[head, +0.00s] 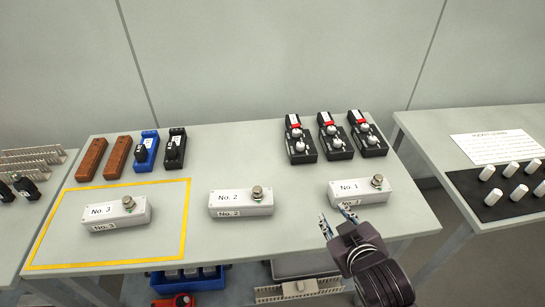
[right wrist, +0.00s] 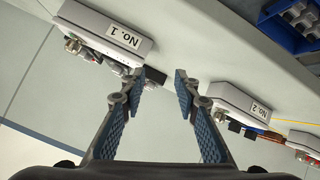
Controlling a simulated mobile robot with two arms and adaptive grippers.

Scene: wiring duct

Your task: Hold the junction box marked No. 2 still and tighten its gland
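The white junction box marked No. 2 (head: 240,203) sits in the middle of the table, its metal gland (head: 257,192) on top near the right end. In the right wrist view the No. 2 box (right wrist: 238,103) is right of my fingers. My right gripper (head: 337,222) is open and empty near the front edge, between box No. 2 and box No. 1 (head: 360,191), touching neither as far as I can tell. In the right wrist view its two fingers (right wrist: 158,85) are apart with nothing between them. My left gripper is not in view.
Box No. 3 (head: 116,213) lies inside a yellow taped outline (head: 60,256) at left. Several black, blue and brown devices line the back. A side table (head: 440,140) stands at right, another at left. Bins lie below the table. The tabletop around box No. 2 is clear.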

